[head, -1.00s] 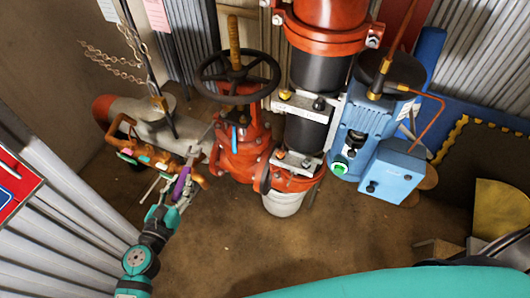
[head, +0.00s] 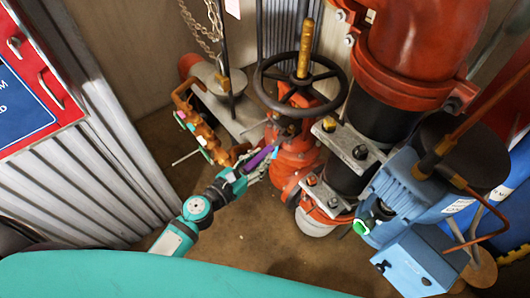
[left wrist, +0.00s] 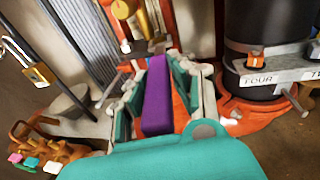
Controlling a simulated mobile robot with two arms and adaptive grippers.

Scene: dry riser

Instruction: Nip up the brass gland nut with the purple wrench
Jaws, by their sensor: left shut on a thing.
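My left gripper (head: 256,168) is shut on the purple wrench (head: 260,157), left of the red valve (head: 294,160). In the left wrist view, the wrench (left wrist: 157,95) lies between the two fingers (left wrist: 158,105) and points away towards the valve. In the head view its far end is close to the valve's upper body, below the black handwheel (head: 300,82). I cannot tell whether it touches. A brass-coloured upright part (left wrist: 144,22) shows beyond the wrench tip; I cannot make out the gland nut clearly. My right gripper is not in view.
A brass manifold (head: 205,138) with coloured tags stands left of the gripper. A brass padlock (left wrist: 40,73) hangs at left in the wrist view. Black pipe with grey clamps (head: 345,145) and a blue pump unit (head: 405,195) stand right. Bare floor (head: 270,235) lies in front.

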